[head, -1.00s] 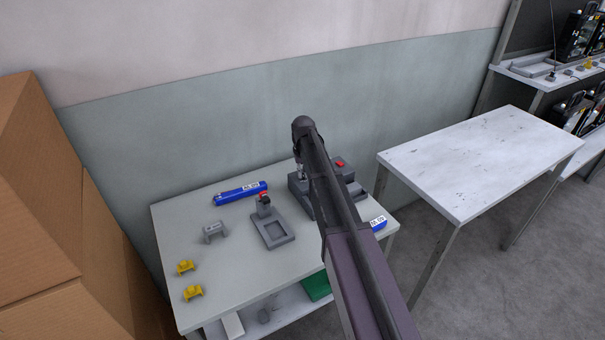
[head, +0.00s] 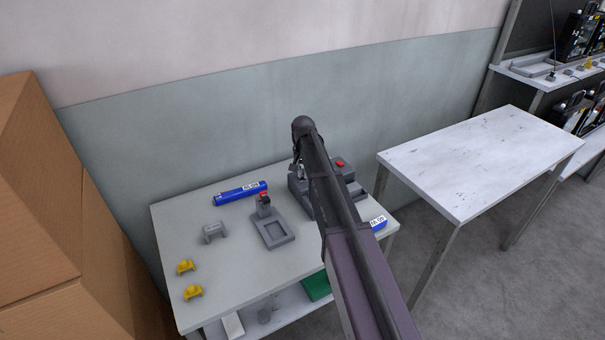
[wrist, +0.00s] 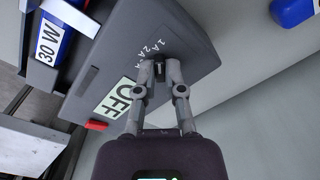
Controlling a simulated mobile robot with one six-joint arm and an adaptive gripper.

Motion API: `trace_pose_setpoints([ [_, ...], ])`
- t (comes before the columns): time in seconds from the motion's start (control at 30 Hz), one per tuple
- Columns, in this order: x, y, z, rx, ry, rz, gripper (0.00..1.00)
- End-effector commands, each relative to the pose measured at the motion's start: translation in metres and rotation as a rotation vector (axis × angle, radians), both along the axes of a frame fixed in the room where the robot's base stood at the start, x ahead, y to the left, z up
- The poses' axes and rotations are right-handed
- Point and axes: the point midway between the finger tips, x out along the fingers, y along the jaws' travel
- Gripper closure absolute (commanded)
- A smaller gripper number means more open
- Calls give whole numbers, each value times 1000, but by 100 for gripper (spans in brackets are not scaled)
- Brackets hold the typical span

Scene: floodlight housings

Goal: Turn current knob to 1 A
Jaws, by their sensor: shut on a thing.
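The grey power unit (wrist: 185,30) fills the upper middle of the wrist view, with current marks including 1 A and 2 A printed on its face. A white display (wrist: 122,97) on it reads OFF. My gripper (wrist: 159,70) is shut on the small dark current knob (wrist: 159,69), beside the marks. The fingers hide much of the knob, so its exact setting cannot be read. In the head view the unit (head: 298,190) stands at the back right of the table, partly behind my arm.
A red button (wrist: 97,125) is on the unit's edge. A blue housing labelled 30 W (wrist: 47,42) is close by. On the table (head: 225,275) are a blue bar (head: 235,194), a grey fixture (head: 274,233) and yellow brackets (head: 193,292). Cardboard boxes (head: 40,200) stand left.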

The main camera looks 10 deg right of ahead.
Motion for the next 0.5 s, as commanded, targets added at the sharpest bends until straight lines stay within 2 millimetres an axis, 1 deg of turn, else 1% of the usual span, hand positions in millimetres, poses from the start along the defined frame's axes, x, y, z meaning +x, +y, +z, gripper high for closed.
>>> trace_pose_setpoints([
  [0.03, -4, 0, -1, -1, 7, -1, 100],
  [0.13, -4, 0, -1, -1, 7, -1, 100],
  [0.17, -4, 0, -1, -1, 7, -1, 84],
  [0.2, -4, 0, -1, -1, 7, -1, 72],
  [0.27, -3, 0, -1, 0, 6, 0, 55],
  [0.3, -3, 0, -1, 0, 6, 0, 53],
  [0.5, -2, 0, 0, 0, 4, 1, 53],
])
